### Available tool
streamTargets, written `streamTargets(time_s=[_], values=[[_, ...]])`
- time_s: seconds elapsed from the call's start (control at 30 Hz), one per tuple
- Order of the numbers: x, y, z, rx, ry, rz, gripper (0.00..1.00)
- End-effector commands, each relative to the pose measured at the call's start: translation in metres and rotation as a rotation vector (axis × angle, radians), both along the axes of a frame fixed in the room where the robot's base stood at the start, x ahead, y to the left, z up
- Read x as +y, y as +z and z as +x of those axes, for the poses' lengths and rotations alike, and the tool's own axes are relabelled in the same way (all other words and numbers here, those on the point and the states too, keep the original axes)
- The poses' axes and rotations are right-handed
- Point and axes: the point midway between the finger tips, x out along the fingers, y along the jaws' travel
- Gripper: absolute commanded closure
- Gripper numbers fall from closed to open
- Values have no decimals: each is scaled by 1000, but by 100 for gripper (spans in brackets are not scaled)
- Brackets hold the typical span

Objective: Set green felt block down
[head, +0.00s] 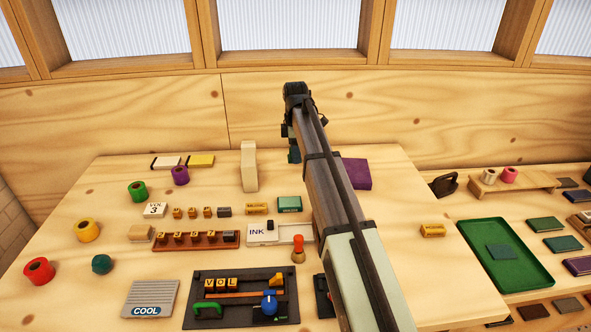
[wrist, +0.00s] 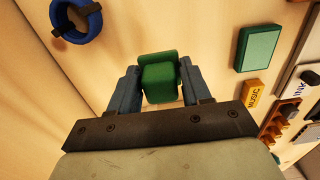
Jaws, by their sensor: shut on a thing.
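The green felt block (wrist: 160,82) sits between the two blue-grey fingers of my gripper (wrist: 158,86) in the wrist view. The fingers are shut on its sides. A second green surface shows just behind its upper edge. In the head view my gripper (head: 293,148) is mostly hidden behind my arm, over the back middle of the table. Only a small dark green patch shows there. I cannot tell whether the block touches the wooden table (head: 110,245).
A green box (wrist: 258,48) lies right of my gripper in the wrist view, and a blue ring (wrist: 77,21) lies at upper left. A cream upright block (head: 249,166) and a purple pad (head: 356,173) stand nearby. A green tray (head: 464,228) is at right.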

Motion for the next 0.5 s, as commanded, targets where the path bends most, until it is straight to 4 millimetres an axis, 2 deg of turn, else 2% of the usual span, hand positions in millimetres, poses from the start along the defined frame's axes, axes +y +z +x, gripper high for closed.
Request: streamTargets(time_s=[0.1,0.33,0.5], values=[[0,-20,-1,1,0,0,82],[0,-36,-1,0,1,0,82],[0,-57,-1,1,1,0,82]])
